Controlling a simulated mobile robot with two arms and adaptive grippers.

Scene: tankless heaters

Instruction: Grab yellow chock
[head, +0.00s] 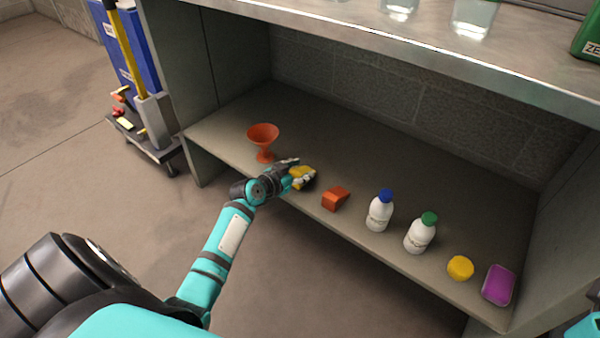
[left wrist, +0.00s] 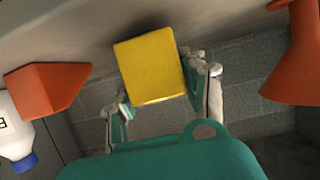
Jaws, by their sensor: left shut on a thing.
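The yellow chock (head: 301,172) is at the front part of the grey shelf, between the orange funnel and the orange chock. My left gripper (head: 298,176) is shut on it. In the left wrist view the yellow chock (left wrist: 150,66) sits between the two fingers (left wrist: 162,92), one at each side. Whether the chock still touches the shelf, I cannot tell. My right gripper is not in view; only a teal piece of my body shows at the lower right corner.
On the shelf (head: 330,125) stand an orange funnel (head: 263,138) to the left, and an orange chock (head: 336,198), a blue-capped bottle (head: 380,212), a green-capped bottle (head: 420,235), a yellow round item (head: 460,268) and a purple item (head: 498,285) to the right. The upper shelf overhangs behind.

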